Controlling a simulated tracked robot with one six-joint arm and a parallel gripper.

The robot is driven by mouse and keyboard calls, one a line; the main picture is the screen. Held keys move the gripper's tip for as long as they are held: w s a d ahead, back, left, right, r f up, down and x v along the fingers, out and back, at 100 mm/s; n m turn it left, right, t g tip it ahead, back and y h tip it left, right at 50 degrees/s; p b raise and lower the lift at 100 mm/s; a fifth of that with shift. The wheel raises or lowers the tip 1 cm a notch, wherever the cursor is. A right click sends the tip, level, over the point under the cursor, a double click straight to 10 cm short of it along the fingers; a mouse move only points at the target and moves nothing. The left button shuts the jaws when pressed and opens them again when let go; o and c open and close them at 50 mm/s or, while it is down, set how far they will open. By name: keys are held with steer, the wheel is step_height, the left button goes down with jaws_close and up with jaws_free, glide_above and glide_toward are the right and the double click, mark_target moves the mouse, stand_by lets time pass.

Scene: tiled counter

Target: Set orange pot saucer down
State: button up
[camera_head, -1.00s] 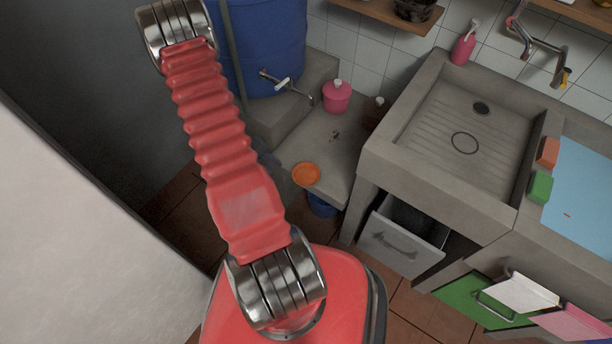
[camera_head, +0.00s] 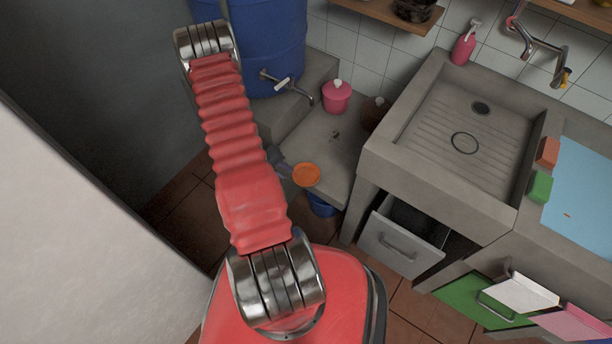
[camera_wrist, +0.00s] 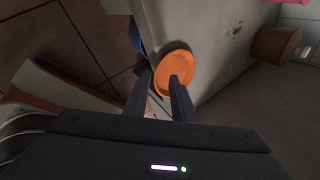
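The orange pot saucer (camera_head: 306,174) is a shallow round dish at the near edge of the low grey ledge, where its rim seems to reach the edge. It also shows in the wrist view (camera_wrist: 176,65). My gripper (camera_wrist: 161,78) is open, with a visible gap between its dark fingers. The right finger overlaps the saucer's near part in the picture, and the left finger is beyond its left rim. I cannot tell whether either finger touches it. In the head view my gripper is mostly hidden behind my red arm.
A pink pot (camera_head: 337,97) and a brown pot (camera_head: 374,113) stand farther back on the grey ledge (camera_head: 325,140). A blue container (camera_head: 322,205) is below the saucer. A blue barrel (camera_head: 268,45) with a tap is behind. The concrete sink (camera_head: 465,130) rises at right, above an open drawer (camera_head: 400,247).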

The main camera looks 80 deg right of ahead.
mark_target(306, 175)
steer(key=x, duration=0.5)
steer(key=shift+a+f, duration=0.15)
steer(key=shift+f, duration=0.05)
steer(key=shift+c, duration=0.4)
stand_by(0.3)
jaws_close()
